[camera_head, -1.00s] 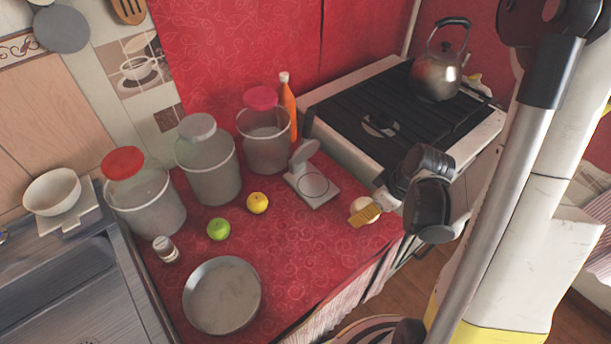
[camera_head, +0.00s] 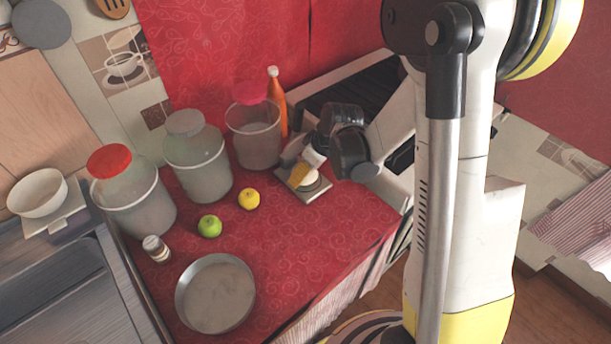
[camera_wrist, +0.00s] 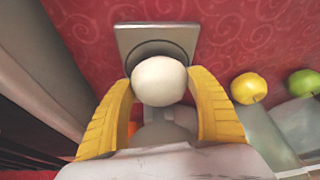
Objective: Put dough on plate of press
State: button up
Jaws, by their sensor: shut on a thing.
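A white ball of dough (camera_wrist: 159,81) is between the yellow fingers of my gripper (camera_wrist: 160,102) in the wrist view. My gripper is shut on it. In the head view my gripper (camera_head: 303,175) is over the press (camera_head: 318,191), and the dough (camera_head: 312,183) shows beneath the fingers. In the wrist view the press's square base and round plate (camera_wrist: 157,36) lie behind the dough. The dough covers part of the plate. I cannot tell whether the dough touches the plate. The raised lid of the press is mostly hidden by my gripper in the head view.
A yellow fruit (camera_head: 249,199) and a green apple (camera_head: 209,226) lie left of the press. Clear canisters (camera_head: 198,164) and an orange bottle (camera_head: 277,100) stand behind. A round metal pan (camera_head: 215,293) is at the front. The stove (camera_head: 345,88) is behind my arm.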

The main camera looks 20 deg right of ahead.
jog(key=shift+s+d+f, duration=0.1)
jog(key=shift+f, duration=0.2)
jog(key=shift+f, duration=0.1)
jog(key=shift+f, duration=0.15)
jog(key=o, duration=1.4)
